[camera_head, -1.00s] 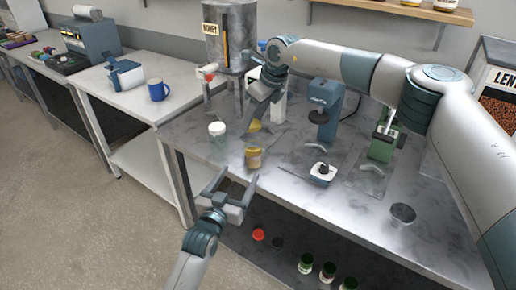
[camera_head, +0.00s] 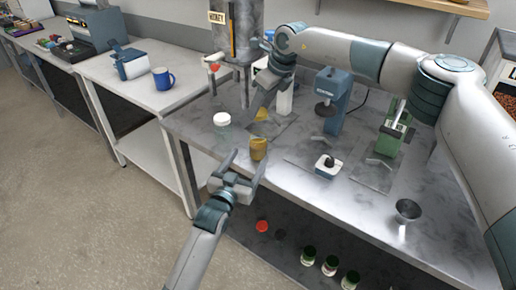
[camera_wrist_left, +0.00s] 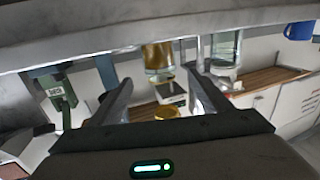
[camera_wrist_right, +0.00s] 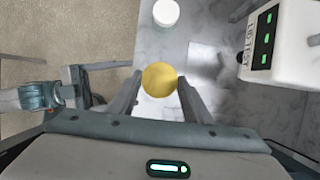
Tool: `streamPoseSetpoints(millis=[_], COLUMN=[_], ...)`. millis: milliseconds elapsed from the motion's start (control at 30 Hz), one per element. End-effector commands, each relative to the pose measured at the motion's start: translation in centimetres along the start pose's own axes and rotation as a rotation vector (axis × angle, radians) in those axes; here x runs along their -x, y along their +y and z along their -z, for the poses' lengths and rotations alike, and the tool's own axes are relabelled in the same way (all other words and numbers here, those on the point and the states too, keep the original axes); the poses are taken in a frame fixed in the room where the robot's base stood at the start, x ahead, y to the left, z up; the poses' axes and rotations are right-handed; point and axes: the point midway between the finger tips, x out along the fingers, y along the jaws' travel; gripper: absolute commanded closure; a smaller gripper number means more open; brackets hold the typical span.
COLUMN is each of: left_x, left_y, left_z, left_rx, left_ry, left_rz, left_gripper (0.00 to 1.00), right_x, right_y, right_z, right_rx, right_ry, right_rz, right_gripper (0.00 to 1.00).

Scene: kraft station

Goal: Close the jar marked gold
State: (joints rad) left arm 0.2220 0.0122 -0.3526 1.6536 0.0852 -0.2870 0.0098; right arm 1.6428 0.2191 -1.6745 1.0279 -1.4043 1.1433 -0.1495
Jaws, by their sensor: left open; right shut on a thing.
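The gold jar (camera_head: 258,149) stands upright on the metal table, with golden contents; it also shows in the left wrist view (camera_wrist_left: 158,58). My right gripper (camera_head: 260,113) is shut on a gold lid (camera_head: 262,116), held above the jar and apart from it. In the right wrist view the lid (camera_wrist_right: 159,78) lies between the fingers and hides the jar. My left gripper (camera_head: 247,162) is open, low at the table's front edge, its fingers pointing at the jar. I cannot tell whether they touch it.
A white-lidded jar (camera_head: 222,120) stands left of the gold jar. A honey dispenser (camera_head: 236,45) is behind. Several jars sit on the lower shelf.

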Motion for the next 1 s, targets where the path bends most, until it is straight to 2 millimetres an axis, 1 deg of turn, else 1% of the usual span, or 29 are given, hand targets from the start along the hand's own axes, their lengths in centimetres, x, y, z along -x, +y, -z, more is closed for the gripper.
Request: streamPoseSetpoints(millis=[33,300,500,700,1000], left_x=[-0.8,-5.2,-7.7,-8.9,-9.1], left_y=[0.0,0.0,0.0,0.0,0.0], left_z=[0.1,0.1,0.1,0.1,0.0], left_rx=[0.0,-0.001,-0.001,-0.001,-0.001], left_ry=[0.001,0.002,0.001,0.001,0.001], left_rz=[0.0,0.0,0.0,0.0,0.0], left_gripper=[0.28,0.28,0.28,0.28,0.28], right_x=[0.0,0.0,0.0,0.0,0.0], right_y=[0.0,0.0,0.0,0.0,0.0], right_z=[0.0,0.0,0.0,0.0,0.0], right_rx=[0.0,0.0,0.0,0.0,0.0], right_ry=[0.0,0.0,0.0,0.0,0.0], right_rz=[0.0,0.0,0.0,0.0,0.0], right_gripper=[0.79,0.79,0.79,0.79,0.79])
